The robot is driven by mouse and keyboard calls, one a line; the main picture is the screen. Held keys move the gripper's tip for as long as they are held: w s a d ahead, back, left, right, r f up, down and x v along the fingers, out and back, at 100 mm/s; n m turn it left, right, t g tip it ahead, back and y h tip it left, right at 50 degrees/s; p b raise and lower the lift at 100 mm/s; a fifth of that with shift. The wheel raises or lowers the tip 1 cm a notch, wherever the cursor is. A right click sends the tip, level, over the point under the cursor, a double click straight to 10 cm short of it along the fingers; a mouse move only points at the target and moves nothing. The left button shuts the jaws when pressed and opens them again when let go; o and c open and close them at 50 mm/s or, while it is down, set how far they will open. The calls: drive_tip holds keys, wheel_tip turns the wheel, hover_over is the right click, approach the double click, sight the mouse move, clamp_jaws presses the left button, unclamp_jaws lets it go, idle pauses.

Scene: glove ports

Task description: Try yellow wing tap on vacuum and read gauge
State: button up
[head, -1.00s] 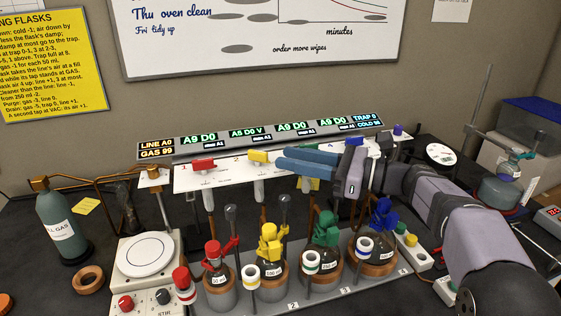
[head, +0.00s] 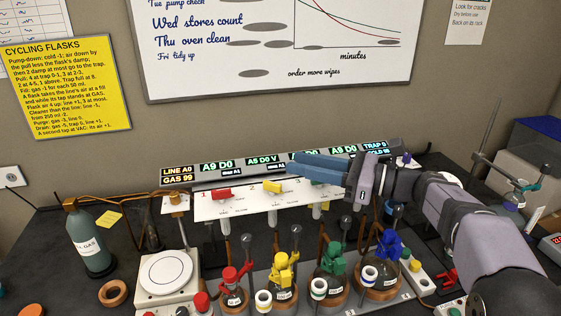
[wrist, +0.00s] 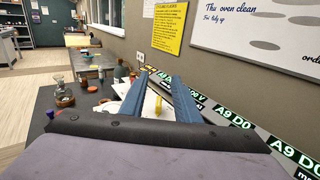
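The yellow wing tap (head: 273,187) sits at place 2 on the white tap panel (head: 240,205), its wing lying roughly crosswise in the head view. In the wrist view the fingers (wrist: 153,74) stand apart, with the yellow tap (wrist: 158,105) visible in the gap beyond. The gripper holds nothing. The fingers hide much of the third readout and the panel's right part.
The red tap (head: 222,195) is left of the yellow one. Flasks with red, yellow (head: 283,268), green and blue fittings stand in front. The line readout (head: 178,176) shows LINE A0, GAS 99. A gas bottle (head: 89,242) and hotplate (head: 166,270) stand left.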

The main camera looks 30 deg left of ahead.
wheel_tip(320, 180, up, 4)
drive_tip(key=p, duration=0.4)
drive_tip(key=m+t+h+p, duration=0.1)
drive_tip(key=m+h+p, duration=0.35)
drive_tip(key=m, duration=3.15)
approach(277, 184)
drive_tip(key=shift+b+x, duration=0.35)
drive_tip(key=shift+x, duration=0.75)
drive_tip(key=p+x, duration=0.2)
drive_tip(key=x, duration=0.3)
drive_tip(key=shift+a, duration=0.3)
drive_tip(key=shift+p+x, duration=0.4)
drive_tip(key=shift+x, duration=0.5)
